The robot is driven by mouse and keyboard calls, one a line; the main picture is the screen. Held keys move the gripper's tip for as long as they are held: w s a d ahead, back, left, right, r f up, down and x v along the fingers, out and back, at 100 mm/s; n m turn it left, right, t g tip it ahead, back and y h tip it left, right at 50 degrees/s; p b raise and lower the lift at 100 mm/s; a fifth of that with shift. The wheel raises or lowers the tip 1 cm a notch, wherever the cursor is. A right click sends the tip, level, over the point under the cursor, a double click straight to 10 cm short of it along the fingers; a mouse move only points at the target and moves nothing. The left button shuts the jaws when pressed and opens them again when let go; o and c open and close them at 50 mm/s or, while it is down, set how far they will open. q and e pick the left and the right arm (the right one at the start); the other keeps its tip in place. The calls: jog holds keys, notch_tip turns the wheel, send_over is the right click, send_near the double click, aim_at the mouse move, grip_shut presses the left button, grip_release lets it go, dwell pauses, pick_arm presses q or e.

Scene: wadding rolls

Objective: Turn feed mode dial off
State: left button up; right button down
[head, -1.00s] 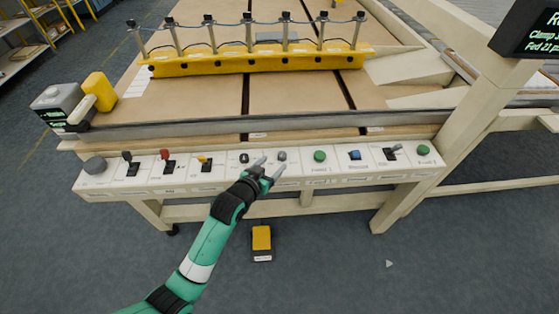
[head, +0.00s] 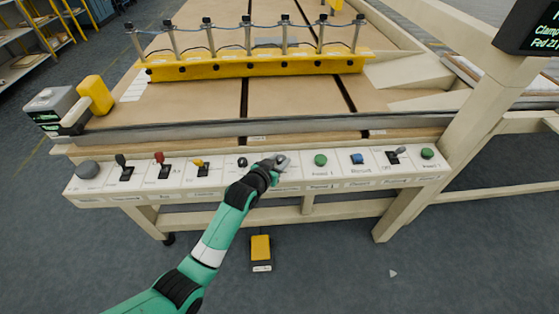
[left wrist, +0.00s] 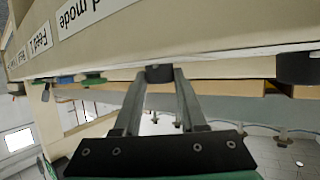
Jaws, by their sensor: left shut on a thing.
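The feed mode dial (head: 283,158) is a small dark grey knob on the sloped white control panel (head: 300,180). It also shows in the left wrist view as a dark knob (left wrist: 159,73), beside a label that reads "d mode". My left gripper (head: 277,161) is at the dial, shut on it. In the left wrist view its two fingertips (left wrist: 160,77) are on either side of the knob. The dial's pointer and setting are too small or hidden to read. My right gripper is in neither view.
Left of my gripper is another black dial (head: 242,161), with a yellow switch (head: 199,165) and a red switch (head: 160,160) further left. A green button (head: 320,160) and a blue button (head: 357,158) are to the right. A yellow pedal (head: 261,248) lies on the floor.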

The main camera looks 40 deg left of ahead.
pick_arm(q)
grip_shut()
jog(key=shift+s+a+m+h+p, duration=0.1)
jog(key=shift+m+h+p, duration=0.3)
jog(key=shift+h, duration=0.1)
jog(key=shift+a+f+m+h, duration=0.1)
jog(key=shift+m+h, duration=0.2)
jog(key=shift+f+m+t+h+b, duration=0.2)
jog(key=shift+m+t+h+b, duration=0.1)
jog(key=shift+m+h+b, duration=0.3)
jog(key=shift+r+h, duration=0.15)
jog(key=shift+h, duration=0.25)
jog(key=o, duration=1)
grip_release()
jog(key=shift+r, duration=0.1)
